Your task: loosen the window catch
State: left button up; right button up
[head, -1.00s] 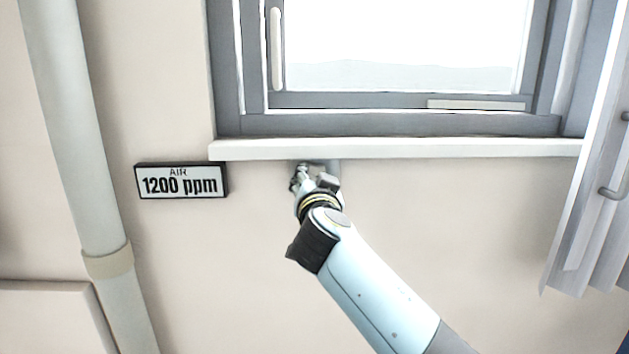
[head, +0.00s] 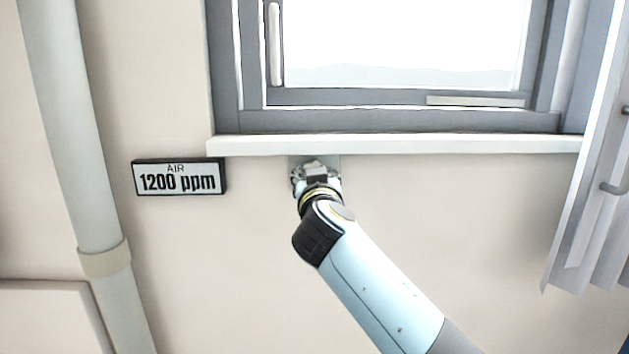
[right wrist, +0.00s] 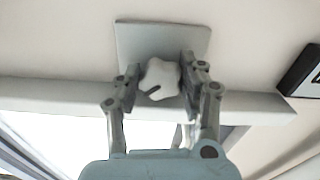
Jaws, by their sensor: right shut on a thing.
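The window catch is a white lobed knob (right wrist: 160,80) with a dark notch, on a square grey plate (right wrist: 185,38) in the right wrist view. My right gripper (right wrist: 160,70) is shut on the knob, one finger on each side. In the head view the plate (head: 332,165) shows on the wall just below the sill, behind my right gripper (head: 316,172), which hides the knob there. My right arm reaches up to it from the lower right. My left gripper is in neither view.
The white sill (head: 450,146) runs just above the gripper, under the grey window frame (head: 400,121). A sign reading "AIR 1200 ppm" (head: 179,177) is on the wall to the left. A pipe (head: 70,120) stands farther left; a pale curtain (head: 597,170) hangs right. The wall below is bare.

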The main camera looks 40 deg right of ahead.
jog(key=n, duration=0.4)
jog(key=n+p, duration=0.1)
jog(key=n, duration=0.4)
jog(key=shift+s+d+r, duration=0.1)
jog(key=shift+d+r, duration=0.1)
jog(key=shift+n, duration=0.3)
jog(key=o, duration=0.9)
jog(key=v, duration=0.7)
jog(key=shift+s+a, duration=0.2)
